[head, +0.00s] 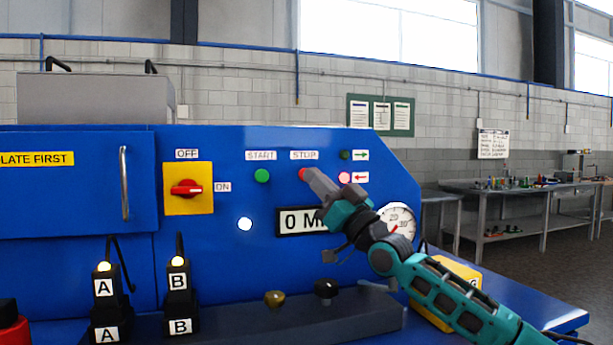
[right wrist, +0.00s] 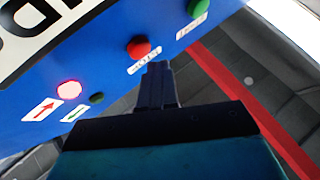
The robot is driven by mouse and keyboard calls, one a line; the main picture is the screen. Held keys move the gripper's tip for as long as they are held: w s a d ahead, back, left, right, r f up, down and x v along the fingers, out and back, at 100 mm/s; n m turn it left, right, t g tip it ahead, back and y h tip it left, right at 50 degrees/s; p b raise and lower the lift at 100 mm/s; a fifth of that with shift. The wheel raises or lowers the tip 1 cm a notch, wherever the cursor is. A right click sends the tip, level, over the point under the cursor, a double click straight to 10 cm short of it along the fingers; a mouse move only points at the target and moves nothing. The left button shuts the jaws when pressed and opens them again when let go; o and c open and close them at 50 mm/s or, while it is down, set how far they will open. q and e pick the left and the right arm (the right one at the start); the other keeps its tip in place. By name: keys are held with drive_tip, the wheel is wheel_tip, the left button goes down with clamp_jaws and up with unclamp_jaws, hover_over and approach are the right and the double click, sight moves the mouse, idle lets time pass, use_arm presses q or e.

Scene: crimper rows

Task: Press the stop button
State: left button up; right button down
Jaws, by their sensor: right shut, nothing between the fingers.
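The red stop button (head: 302,174) is on the blue machine panel, under its STOP label. It also shows in the right wrist view (right wrist: 138,47), uncovered. My right gripper (head: 309,177) is shut and empty, with its tips beside the button in the head view. In the right wrist view, the shut fingertips (right wrist: 158,67) are close to the button, at its lower right by the label. I cannot tell whether they touch the panel. My left gripper is not in view.
The green start button (head: 262,176) is left of the stop button. A lit lamp (head: 345,177) by a red arrow is to the right. A red rotary switch (head: 187,189) is farther left. A gauge (head: 397,222) is behind my right arm. Knobs (head: 326,288) stand on the lower ledge.

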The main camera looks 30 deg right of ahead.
drive_tip(key=shift+w, duration=0.1)
drive_tip(key=shift+w+d, duration=0.1)
drive_tip(key=shift+w, duration=0.25)
drive_tip(key=shift+w+d, duration=0.1)
drive_tip(key=shift+w, duration=0.35)
idle(0.7)
idle(0.3)
drive_tip(key=shift+s+a, duration=0.2)
drive_tip(key=shift+s, duration=0.7)
